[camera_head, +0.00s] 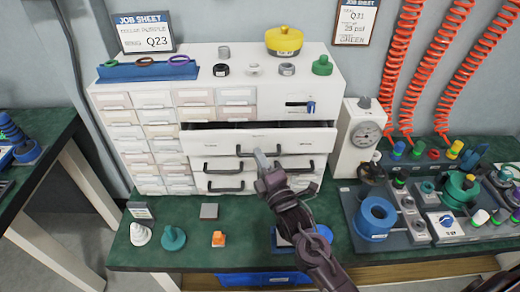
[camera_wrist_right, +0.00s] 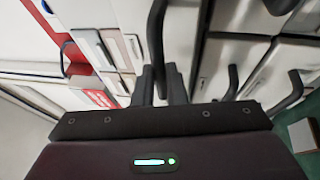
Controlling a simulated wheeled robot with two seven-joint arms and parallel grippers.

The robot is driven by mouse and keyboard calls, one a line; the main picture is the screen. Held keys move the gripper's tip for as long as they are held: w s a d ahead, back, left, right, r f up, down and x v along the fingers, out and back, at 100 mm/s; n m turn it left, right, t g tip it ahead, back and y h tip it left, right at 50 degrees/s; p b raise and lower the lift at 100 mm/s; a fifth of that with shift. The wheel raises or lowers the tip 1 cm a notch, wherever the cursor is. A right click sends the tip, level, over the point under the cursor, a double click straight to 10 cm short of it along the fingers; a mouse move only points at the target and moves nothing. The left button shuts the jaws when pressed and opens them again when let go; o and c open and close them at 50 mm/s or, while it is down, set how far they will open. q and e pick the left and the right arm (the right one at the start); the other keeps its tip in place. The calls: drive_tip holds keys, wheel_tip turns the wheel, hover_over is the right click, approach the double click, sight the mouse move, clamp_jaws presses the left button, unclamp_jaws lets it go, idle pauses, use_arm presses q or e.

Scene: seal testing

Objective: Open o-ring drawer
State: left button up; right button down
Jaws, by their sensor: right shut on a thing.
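The white drawer cabinet (camera_head: 185,75) stands on the green bench. Its wide upper drawer (camera_head: 215,143) is pulled partly out, with a dark gap showing above its front; its label is too small to read. My right gripper (camera_head: 264,165) is at the black handle (camera_head: 245,152) of this drawer. In the right wrist view, the fingers (camera_wrist_right: 160,88) are closed on a dark handle bar (camera_wrist_right: 156,40). The drawer's contents are hidden from view. My left gripper is not in view.
Below are closed drawers with black handles (camera_head: 224,189). O-rings on a blue rack (camera_head: 150,71) and several small parts sit on the cabinet top. A gauge unit (camera_head: 358,145) stands close on the right.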

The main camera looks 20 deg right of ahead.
drive_tip(key=s+a+p, duration=0.4)
drive_tip(key=s+p, duration=0.2)
drive_tip(key=s, duration=0.8)
drive_tip(key=shift+s, duration=0.35)
drive_tip(key=shift+a, duration=0.1)
drive_tip(key=c, duration=1.5)
unclamp_jaws()
drive_tip(key=b+v, duration=0.1)
drive_tip(key=v, duration=0.6)
drive_tip(key=shift+s+f, duration=0.1)
drive_tip(key=shift+s, duration=0.3)
